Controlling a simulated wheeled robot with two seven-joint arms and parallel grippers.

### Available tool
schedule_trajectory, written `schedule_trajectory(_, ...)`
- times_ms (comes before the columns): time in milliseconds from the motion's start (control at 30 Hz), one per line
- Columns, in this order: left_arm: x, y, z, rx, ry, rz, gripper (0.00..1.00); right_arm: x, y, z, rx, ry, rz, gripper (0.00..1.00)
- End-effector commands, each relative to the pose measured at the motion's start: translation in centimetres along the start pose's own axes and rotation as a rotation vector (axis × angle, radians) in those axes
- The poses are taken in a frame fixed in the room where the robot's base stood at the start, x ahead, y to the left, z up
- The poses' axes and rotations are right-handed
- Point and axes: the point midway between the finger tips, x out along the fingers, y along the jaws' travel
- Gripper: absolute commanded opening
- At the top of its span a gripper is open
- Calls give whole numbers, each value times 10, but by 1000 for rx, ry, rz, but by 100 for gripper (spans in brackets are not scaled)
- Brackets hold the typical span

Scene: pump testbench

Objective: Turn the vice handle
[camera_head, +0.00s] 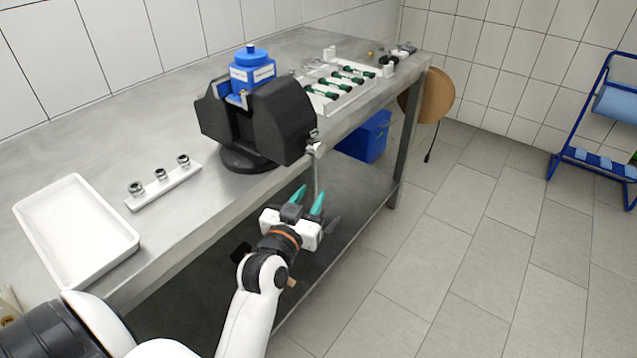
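The black vice (275,120) stands on its round base at the front edge of the metal bench. A blue pump part (252,72) sits in its jaws. The vice handle (316,172) is a thin metal bar hanging down from the screw end at the front of the vice, beyond the bench edge. My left gripper (308,202) has two green-tipped fingers, spread apart, just below the vice screw. The lower handle bar shows close to the fingertips; I cannot tell whether it lies between them or behind. My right gripper is not in view.
The metal bench (207,215) carries a white tray (75,230), a white strip with metal fittings (163,187) and a rack of green-handled tools (345,85). A blue bin (365,137) is under the bench. The floor in front is clear.

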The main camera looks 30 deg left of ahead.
Motion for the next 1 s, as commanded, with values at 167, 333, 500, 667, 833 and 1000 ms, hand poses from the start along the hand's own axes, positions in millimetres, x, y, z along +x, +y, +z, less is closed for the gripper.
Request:
schedule_trajectory(167, 31, 0, 1, -1, -2, 1, 33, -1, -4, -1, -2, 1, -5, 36)
schedule_trajectory(333, 46, 0, 0, -1, 1, 0, 33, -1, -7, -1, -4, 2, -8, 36)
schedule_trajectory(500, 50, 0, 0, 0, 1, 0, 33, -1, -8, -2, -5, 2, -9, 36)
schedule_trajectory(667, 50, 0, -1, 0, 1, 0, 33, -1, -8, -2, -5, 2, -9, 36)
schedule_trajectory(833, 50, 0, -1, 0, 1, 0, 6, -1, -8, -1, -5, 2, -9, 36)
schedule_trajectory(1000, 49, 0, -1, 0, 1, 0, 0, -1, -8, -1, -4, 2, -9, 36)
